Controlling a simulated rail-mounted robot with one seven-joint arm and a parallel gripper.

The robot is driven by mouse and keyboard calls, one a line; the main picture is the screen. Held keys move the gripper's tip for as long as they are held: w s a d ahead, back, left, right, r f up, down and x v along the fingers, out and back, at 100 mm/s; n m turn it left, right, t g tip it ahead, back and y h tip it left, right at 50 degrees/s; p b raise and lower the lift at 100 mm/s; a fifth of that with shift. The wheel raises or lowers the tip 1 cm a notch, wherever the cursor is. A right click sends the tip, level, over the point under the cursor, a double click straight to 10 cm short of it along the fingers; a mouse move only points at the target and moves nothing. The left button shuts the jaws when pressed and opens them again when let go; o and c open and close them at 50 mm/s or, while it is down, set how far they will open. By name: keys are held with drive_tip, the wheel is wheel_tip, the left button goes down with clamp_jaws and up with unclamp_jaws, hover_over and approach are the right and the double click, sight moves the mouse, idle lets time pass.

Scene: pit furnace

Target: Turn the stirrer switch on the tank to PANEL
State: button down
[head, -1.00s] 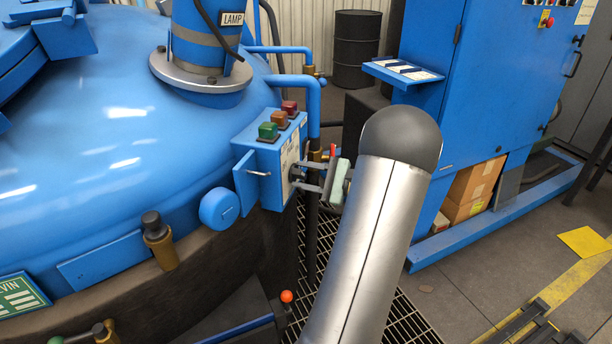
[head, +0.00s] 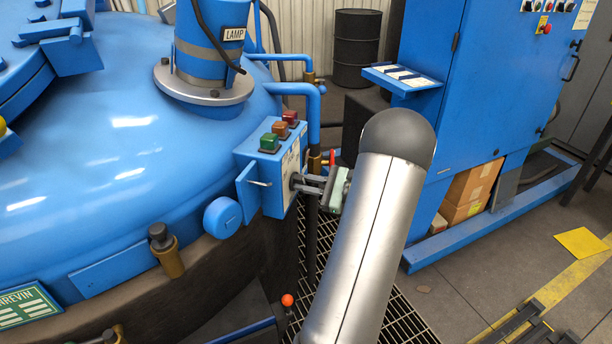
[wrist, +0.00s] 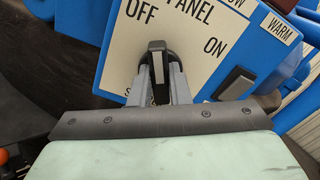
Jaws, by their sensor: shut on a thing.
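The stirrer switch (wrist: 157,48) is a small dark knob with a grey top on a white label plate (wrist: 112,72). The plate reads OFF, PANEL and ON, with a lower word mostly hidden. The knob's bar stands about upright in the wrist view, its top toward the space between OFF and PANEL; I cannot tell its exact setting. My gripper (wrist: 161,75) is shut on the knob, a finger on each side. In the head view my gripper (head: 308,184) reaches the side of the blue switch box (head: 256,170) on the tank (head: 110,160).
Green, orange and red buttons (head: 277,132) top the box. An open blue flap (head: 250,190) and a round blue cap (head: 222,216) are beside it. Blue pipes (head: 312,110) run behind. A blue cabinet (head: 490,90) stands at right, with floor grating (head: 405,315) below.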

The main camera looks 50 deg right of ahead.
drive_tip(key=m+p, duration=0.4)
drive_tip(key=shift+r, duration=0.2)
drive_tip(key=shift+d+f+m+p, duration=0.1)
drive_tip(key=shift+f+m+p, duration=0.05)
drive_tip(key=shift+m+p, duration=0.65)
drive_tip(key=c, duration=1.4)
unclamp_jaws()
drive_tip(key=shift+o, duration=0.2)
drive_tip(key=b+v, duration=0.1)
drive_tip(key=v, duration=1.6)
drive_tip(key=shift+s+b, duration=0.2)
drive_tip(key=shift+b, duration=0.15)
drive_tip(key=shift+f, duration=0.1)
